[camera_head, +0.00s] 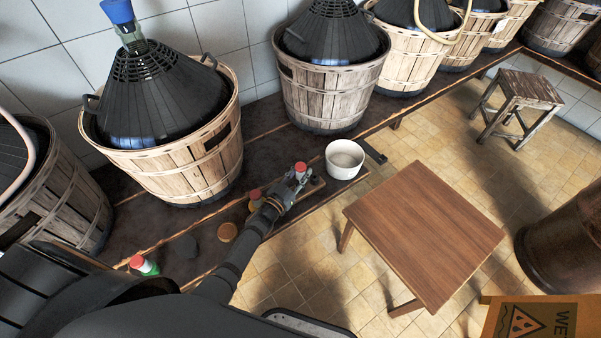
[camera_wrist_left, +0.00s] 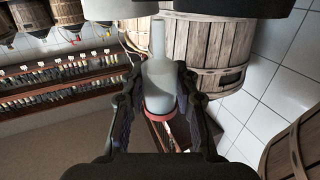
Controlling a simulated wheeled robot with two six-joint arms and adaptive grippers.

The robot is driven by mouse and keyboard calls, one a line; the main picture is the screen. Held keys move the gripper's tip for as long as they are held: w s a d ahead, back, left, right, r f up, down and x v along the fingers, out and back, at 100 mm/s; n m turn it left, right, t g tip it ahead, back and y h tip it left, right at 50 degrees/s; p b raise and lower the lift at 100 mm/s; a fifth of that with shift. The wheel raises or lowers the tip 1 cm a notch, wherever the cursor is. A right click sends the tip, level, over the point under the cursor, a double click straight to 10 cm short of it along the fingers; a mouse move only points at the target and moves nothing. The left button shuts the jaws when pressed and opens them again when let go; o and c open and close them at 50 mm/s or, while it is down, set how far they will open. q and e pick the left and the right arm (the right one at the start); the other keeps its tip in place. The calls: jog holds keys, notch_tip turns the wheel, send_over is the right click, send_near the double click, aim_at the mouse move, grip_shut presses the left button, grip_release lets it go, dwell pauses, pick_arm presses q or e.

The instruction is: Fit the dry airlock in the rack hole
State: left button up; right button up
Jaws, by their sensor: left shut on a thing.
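My left gripper (camera_head: 292,182) reaches in from the lower left over the dark bench. It is shut on a pale, bottle-shaped airlock (camera_wrist_left: 160,80) with a red end, which sits between both fingers in the left wrist view. In the head view the airlock's red end (camera_head: 300,168) points up above the fingers. A small wooden block (camera_head: 312,186), perhaps the rack, lies beside the gripper on the bench edge; the gripper partly hides it, and I cannot make out its holes clearly. Another red-topped, yellowish piece (camera_head: 256,200) stands just left of the gripper. My right gripper is out of view.
A white bowl (camera_head: 345,159) stands right of the gripper. A cork-coloured disc (camera_head: 227,232), a dark disc (camera_head: 183,247) and a green, red-capped item (camera_head: 145,265) lie to the left. Large demijohn baskets (camera_head: 170,165) line the back. A wooden table (camera_head: 425,235) stands in front.

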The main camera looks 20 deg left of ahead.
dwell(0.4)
pick_arm(q)
jog(key=shift+f, duration=0.1)
jog(key=shift+f+b, duration=0.65)
jog(key=shift+f, duration=0.25)
jog(key=o, duration=1)
jog(key=shift+r, duration=0.1)
notch_tip(320, 180, up, 10)
jog(key=shift+f, duration=0.1)
jog(key=shift+s, duration=0.1)
dwell(0.4)
